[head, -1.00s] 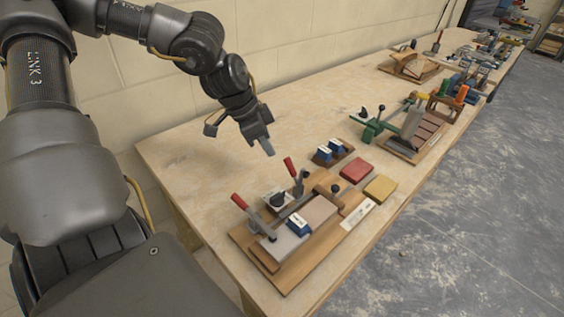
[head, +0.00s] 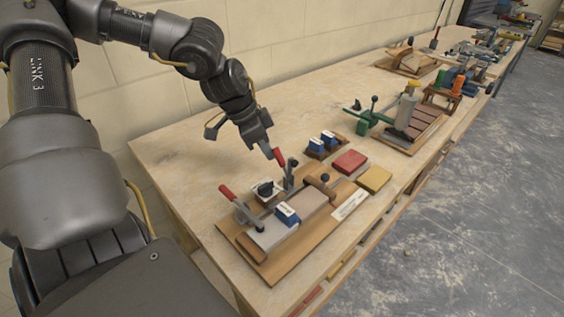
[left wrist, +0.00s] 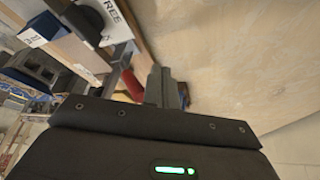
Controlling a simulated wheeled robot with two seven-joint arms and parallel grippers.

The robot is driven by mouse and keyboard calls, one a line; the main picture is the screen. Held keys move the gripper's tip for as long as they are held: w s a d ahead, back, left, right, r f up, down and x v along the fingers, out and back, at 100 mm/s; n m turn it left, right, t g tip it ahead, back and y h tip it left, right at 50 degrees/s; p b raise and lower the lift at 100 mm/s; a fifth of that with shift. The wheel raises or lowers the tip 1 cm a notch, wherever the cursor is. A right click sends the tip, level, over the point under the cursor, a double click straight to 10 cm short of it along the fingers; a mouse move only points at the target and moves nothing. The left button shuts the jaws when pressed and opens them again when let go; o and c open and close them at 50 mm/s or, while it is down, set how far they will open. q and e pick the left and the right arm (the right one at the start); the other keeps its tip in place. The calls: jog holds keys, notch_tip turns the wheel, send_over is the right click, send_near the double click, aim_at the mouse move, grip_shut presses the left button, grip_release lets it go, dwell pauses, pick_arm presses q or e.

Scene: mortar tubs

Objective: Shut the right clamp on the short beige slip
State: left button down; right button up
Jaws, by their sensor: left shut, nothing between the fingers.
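The wooden clamp board (head: 272,277) lies near the table's front end. On it lie a grey slab (head: 268,236) and a pinkish-beige slab (head: 308,202), which seems to be the short beige slip. The right clamp (head: 290,178) has a raised red handle (head: 279,157). The left clamp (head: 240,212) has its red handle raised and tilted left. My left gripper (head: 267,152) is shut and empty, its fingertips right by the right clamp's handle. In the left wrist view, the red handle (left wrist: 132,85) is beside the fingers (left wrist: 161,87); contact cannot be told. My right gripper is out of view.
A blue labelled block (head: 287,215) sits on the slabs. Blue blocks on a small stand (head: 322,144), a red block (head: 350,161) and a yellow block (head: 374,179) lie behind. A green clamp fixture (head: 375,118) stands farther back. The table left of the gripper is bare.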

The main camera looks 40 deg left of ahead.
pick_arm(q)
jog(key=shift+d, duration=0.25)
jog(key=shift+w+a+f+b, duration=0.2)
jog(key=shift+a+f+b, duration=0.2)
jog(key=shift+a+f, duration=0.25)
jog(key=shift+s, duration=0.1)
jog(key=shift+a+f, duration=0.1)
jog(key=shift+f, duration=0.15)
jog(key=shift+a+f+b, duration=0.45)
jog(key=shift+f+b, duration=0.1)
jog(key=shift+f, duration=0.05)
jog(key=shift+a+f, duration=0.1)
jog(key=shift+f, duration=0.05)
